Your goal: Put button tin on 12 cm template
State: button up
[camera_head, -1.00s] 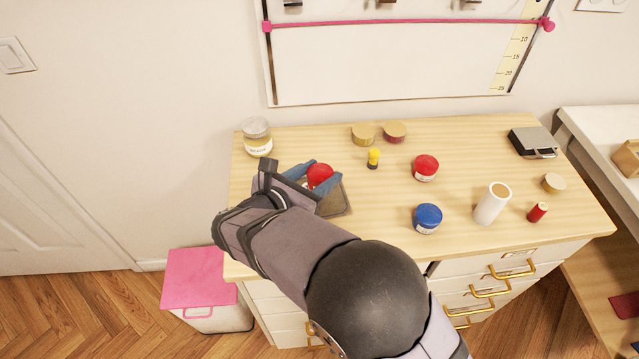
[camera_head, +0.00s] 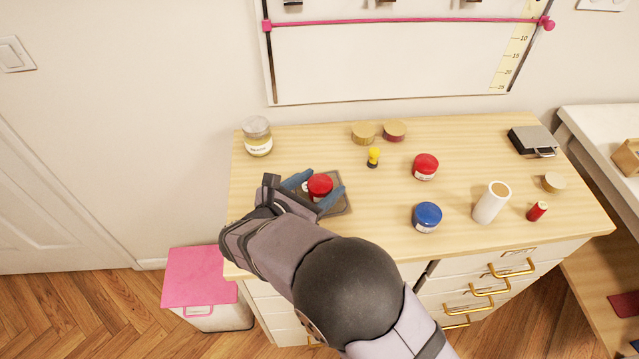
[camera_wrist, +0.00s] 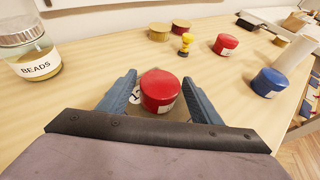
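In the wrist view the tin (camera_wrist: 160,90) covers the middle of the template. A white mark with a partly hidden number starting with 1 (camera_wrist: 135,96) shows beside it. My gripper (camera_head: 314,190) is open, with one blue finger on each side of the tin. In the wrist view gaps show between the tin and both fingers.
A beads jar (camera_head: 257,137) stands at the back left. Another red tin (camera_head: 425,167), a blue tin (camera_head: 427,217), a yellow-topped item (camera_head: 373,157), a white roll (camera_head: 491,203) and a red spool (camera_head: 537,211) stand to the right. Wooden-topped rounds (camera_head: 363,133) lie behind.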

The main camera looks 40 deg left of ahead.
jog(key=shift+r, duration=0.1)
jog(key=shift+r, duration=0.2)
jog(key=shift+s, duration=0.4)
jog(key=b+v, duration=0.2)
jog(key=v, duration=0.9)
jog(key=shift+s, duration=0.1)
